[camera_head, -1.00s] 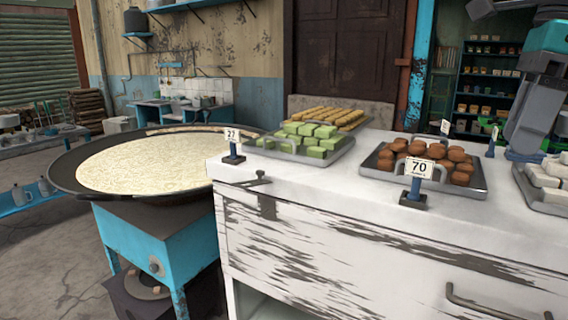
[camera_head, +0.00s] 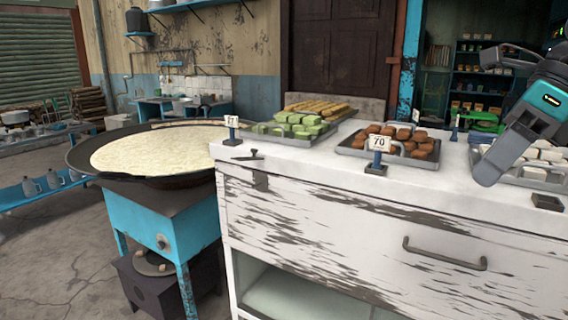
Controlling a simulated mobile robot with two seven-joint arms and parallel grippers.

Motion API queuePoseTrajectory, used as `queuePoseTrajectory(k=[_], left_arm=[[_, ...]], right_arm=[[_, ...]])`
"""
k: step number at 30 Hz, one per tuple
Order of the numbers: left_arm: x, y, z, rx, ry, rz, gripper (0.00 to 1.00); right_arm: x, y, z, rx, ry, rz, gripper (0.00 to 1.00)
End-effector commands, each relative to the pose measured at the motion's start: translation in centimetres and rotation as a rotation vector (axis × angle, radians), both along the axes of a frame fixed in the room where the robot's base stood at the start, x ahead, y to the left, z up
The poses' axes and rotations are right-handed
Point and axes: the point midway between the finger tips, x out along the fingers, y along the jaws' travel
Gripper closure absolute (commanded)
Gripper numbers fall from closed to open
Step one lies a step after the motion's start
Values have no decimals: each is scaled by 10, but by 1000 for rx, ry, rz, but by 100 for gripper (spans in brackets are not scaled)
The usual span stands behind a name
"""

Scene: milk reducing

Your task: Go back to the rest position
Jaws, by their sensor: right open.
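My right arm comes in at the right edge, with a grey and teal link in front of the counter's right end. My right gripper (camera_head: 492,57) is a dark shape at the upper right, in front of the shelves. Its jaws are open and I see nothing between them. It is raised above the counter and apart from the trays. My left gripper is not in view.
A white worn counter (camera_head: 330,205) bears trays of green sweets (camera_head: 295,127), brown sweets (camera_head: 390,143) and white sweets (camera_head: 540,160), the last partly hidden by my arm. A wide pan (camera_head: 150,150) of pale milk stands on a blue stove (camera_head: 155,225) at left. Floor at lower left is clear.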

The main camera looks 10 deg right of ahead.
Motion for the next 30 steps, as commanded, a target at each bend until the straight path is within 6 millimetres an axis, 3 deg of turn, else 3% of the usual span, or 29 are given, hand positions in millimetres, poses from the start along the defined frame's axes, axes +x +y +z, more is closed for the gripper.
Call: queuePoseTrajectory(k=[9, 17, 23, 30], left_arm=[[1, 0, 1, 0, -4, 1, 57], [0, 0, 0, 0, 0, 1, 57], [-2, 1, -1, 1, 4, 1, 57], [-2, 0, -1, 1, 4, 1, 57]], right_arm=[[35, 3, -98, 641, 58, -368, 55], [49, 2, -188, 1135, 205, -819, 55], [40, 7, -271, 1447, 386, -1227, 55], [2, 40, -377, 1718, 688, -1765, 55]])
